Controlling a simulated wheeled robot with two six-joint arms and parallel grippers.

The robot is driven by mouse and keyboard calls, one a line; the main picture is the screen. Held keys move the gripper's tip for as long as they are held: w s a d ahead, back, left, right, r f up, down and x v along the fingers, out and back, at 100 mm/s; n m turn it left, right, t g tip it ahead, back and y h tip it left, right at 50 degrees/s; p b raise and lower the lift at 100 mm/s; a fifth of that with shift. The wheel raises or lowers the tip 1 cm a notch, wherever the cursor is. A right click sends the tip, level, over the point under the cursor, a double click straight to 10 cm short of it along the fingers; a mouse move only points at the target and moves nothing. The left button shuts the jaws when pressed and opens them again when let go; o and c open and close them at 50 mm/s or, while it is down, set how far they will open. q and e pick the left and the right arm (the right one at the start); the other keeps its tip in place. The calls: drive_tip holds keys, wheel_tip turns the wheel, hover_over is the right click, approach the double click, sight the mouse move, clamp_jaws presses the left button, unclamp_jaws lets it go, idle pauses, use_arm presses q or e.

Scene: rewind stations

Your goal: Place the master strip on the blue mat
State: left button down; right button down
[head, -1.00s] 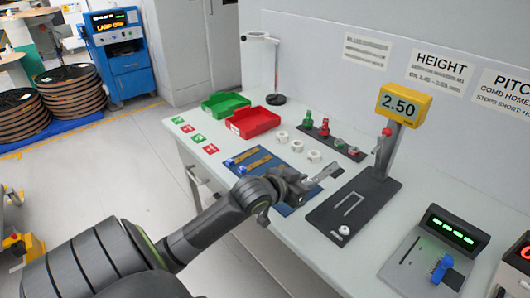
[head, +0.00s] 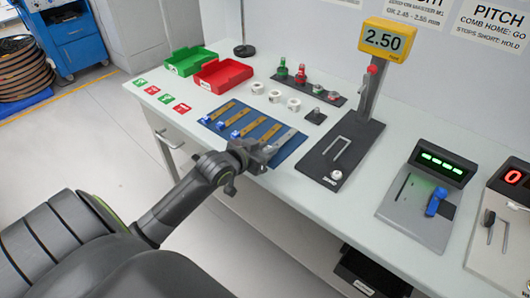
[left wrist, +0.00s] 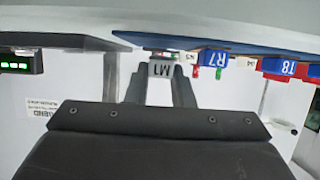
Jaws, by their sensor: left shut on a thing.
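The master strip (head: 284,141) is a silver-grey strip with a grey tag marked M1 (left wrist: 160,69). My left gripper (head: 258,158) is shut on its tag end, at the near right part of the blue mat (head: 292,150). The strip points away from me, over the mat's right end, roughly in line with the brass-coloured strips (head: 252,127) with blue tags on its left. I cannot tell whether it touches the mat. In the left wrist view the M1 tag sits between the two fingers, close to the mat's edge (left wrist: 215,46). My right gripper is out of view.
A black gauge base (head: 325,165) with a yellow 2.50 display (head: 386,40) stands right of the mat. White rings (head: 275,96) lie behind the mat, with a red bin (head: 222,74) and a green bin (head: 191,61) farther back. A grey reader (head: 420,205) is at right.

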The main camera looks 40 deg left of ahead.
use_arm(q)
drive_tip(key=shift+f, duration=0.65)
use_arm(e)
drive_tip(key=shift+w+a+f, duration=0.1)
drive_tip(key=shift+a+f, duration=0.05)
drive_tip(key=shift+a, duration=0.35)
use_arm(q)
drive_tip(key=shift+f, duration=0.1)
drive_tip(key=c, duration=1.3)
unclamp_jaws()
drive_tip(key=shift+o, duration=0.2)
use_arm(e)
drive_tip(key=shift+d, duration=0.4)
